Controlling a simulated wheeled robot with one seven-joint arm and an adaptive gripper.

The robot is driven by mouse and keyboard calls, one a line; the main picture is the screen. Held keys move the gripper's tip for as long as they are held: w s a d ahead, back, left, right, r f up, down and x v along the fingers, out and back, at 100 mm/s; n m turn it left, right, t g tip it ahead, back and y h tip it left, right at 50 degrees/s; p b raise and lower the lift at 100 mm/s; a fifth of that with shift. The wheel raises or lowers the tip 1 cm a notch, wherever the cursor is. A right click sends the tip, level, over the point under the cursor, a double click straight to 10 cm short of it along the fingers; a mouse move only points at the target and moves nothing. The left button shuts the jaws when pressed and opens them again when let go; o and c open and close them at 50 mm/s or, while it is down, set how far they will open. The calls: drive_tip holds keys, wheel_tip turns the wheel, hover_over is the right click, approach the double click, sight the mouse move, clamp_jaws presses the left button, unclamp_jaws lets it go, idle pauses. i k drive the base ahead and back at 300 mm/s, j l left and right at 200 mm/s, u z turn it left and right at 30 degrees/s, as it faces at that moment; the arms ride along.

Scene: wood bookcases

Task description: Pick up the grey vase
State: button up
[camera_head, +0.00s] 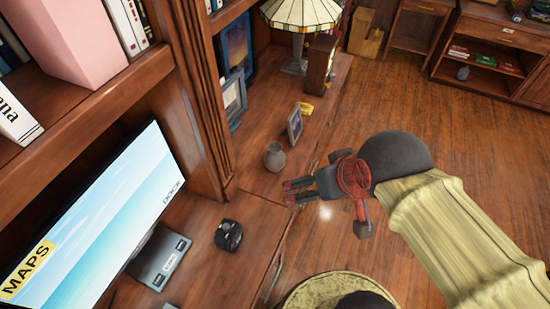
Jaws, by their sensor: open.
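A small grey vase (275,157) stands upright on the wooden desk-height ledge of the bookcase, near the middle of the view. My gripper (290,192) is open and empty. Its fingers point left and sit just below and right of the vase in the picture, near the ledge's front edge. The fingers and the vase look apart. How high the fingers are over the ledge is hard to tell. My arm comes in from the lower right.
A small picture frame (295,124) and a yellow object (305,108) stand behind the vase. A lamp (300,18) and a wooden clock-like box (318,64) are farther back. A black round object (229,235) and a monitor (100,225) are at lower left. Wood floor (440,140) lies open to the right.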

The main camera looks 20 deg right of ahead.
sight(274, 159)
drive_tip(key=i+l, duration=0.1)
drive_tip(key=l, duration=0.9)
drive_tip(key=i+l, duration=0.15)
drive_tip(key=l, duration=0.3)
drive_tip(key=i+l, duration=0.1)
drive_tip(key=l, duration=0.4)
drive_tip(key=u, duration=0.05)
